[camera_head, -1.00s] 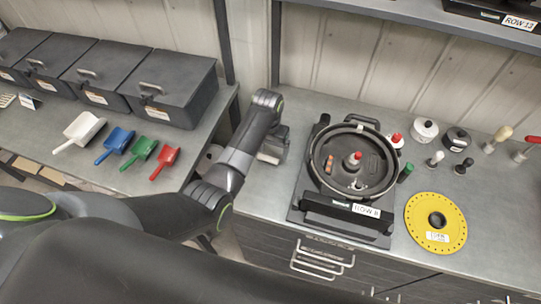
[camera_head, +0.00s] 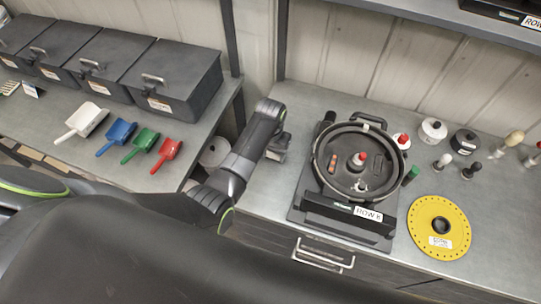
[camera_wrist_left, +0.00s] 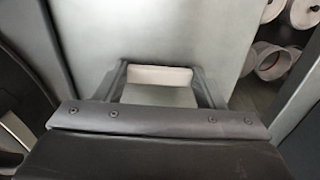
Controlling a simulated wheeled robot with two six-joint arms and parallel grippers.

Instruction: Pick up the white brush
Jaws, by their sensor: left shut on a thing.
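My left gripper (camera_head: 278,152) is over the workbench, just left of the seed meter (camera_head: 359,160). In the left wrist view its two fingers (camera_wrist_left: 160,78) are closed on a pale off-white block, which I take to be part of the white brush (camera_wrist_left: 160,76). The rest of the brush cannot be made out. In the head view the arm and gripper hide the held piece. My right gripper is not in view.
A yellow seed disc (camera_head: 439,226) lies to the right of the meter. Several small jars and knobbed tools stand behind it, including a white jar (camera_head: 432,131). Colored scoops, including a red one (camera_head: 168,153), and black bins (camera_head: 177,85) are on the left bench.

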